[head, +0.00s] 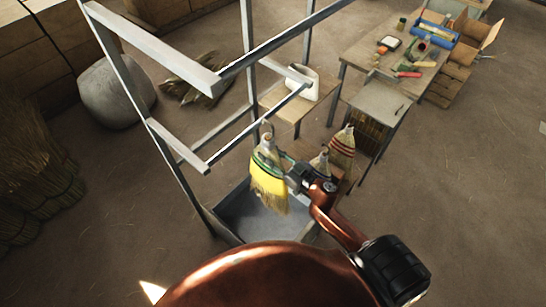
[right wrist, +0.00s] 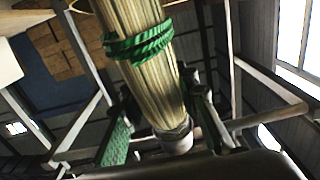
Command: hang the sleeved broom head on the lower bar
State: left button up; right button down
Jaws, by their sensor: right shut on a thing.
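The sleeved broom head (head: 269,185) hangs bristles down in the head view, with a yellow sleeve and a green band near its top. My right gripper (head: 284,167) is shut on it from the right side. In the right wrist view the broom head's straw (right wrist: 150,75), green cord (right wrist: 140,44) and pale collar (right wrist: 176,138) lie between the fingers. The lower bar (head: 240,142) of the metal rack runs just behind and left of the broom head's top. I cannot tell whether they touch. My left gripper is not in view.
The rack's upper bar (head: 285,38) and posts (head: 118,88) stand around the lower bar. A grey basin (head: 225,215) sits below. Other broom heads (head: 342,146) stand right of my gripper. A white container (head: 303,82) stands on a low table behind.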

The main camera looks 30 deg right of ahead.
aim_at(260, 147)
jog(key=shift+b+x, duration=0.55)
jog(key=shift+x, duration=1.75)
jog(key=shift+f+b, duration=0.8)
jog(key=shift+f, duration=0.3)
